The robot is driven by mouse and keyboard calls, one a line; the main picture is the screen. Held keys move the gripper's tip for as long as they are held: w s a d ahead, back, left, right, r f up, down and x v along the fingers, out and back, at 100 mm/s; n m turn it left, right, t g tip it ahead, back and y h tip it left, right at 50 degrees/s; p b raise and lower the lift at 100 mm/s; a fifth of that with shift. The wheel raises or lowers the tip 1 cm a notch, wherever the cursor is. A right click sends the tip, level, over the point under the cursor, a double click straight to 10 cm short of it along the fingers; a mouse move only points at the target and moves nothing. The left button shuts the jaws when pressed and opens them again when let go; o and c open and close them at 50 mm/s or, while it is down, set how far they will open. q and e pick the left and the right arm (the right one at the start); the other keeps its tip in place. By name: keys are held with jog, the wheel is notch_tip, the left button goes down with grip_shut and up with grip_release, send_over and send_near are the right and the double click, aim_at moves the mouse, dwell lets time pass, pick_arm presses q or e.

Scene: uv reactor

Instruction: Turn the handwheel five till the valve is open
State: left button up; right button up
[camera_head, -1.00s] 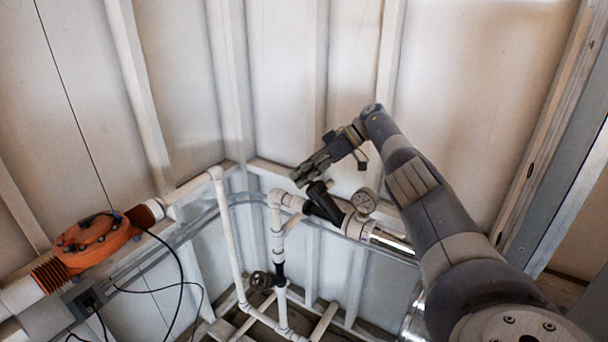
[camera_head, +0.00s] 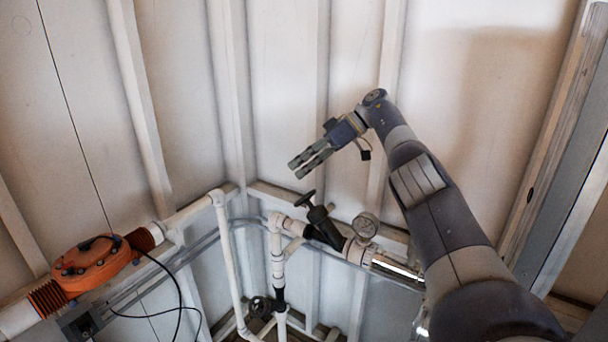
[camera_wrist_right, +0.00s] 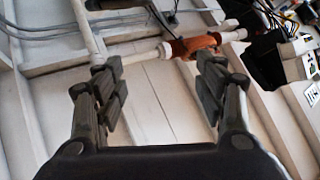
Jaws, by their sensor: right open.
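A black angled valve (camera_head: 325,227) sits on the white pipework in the corner. Its small dark handwheel (camera_head: 305,199) shows at its upper left end. A second dark handwheel (camera_head: 262,306) is lower, on the vertical pipe. No number is readable on either, so I cannot tell which is five. My right gripper (camera_head: 296,168) shows above the upper handwheel in the head view, apart from it in the picture, fingers pointing down-left. The right wrist view shows its fingers (camera_wrist_right: 158,75) wide apart with nothing between them at the tips. My left gripper is not in view.
A round gauge (camera_head: 366,226) is right of the valve. An orange housing (camera_head: 95,265) with dark cables (camera_head: 172,258) is at the left; it also shows in the right wrist view (camera_wrist_right: 195,45). Ribbed white walls stand close behind. The wall area above the pipes is bare.

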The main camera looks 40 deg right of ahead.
jog(key=shift+o, duration=0.2)
jog(key=shift+d+f, duration=0.15)
jog(key=shift+d, duration=0.1)
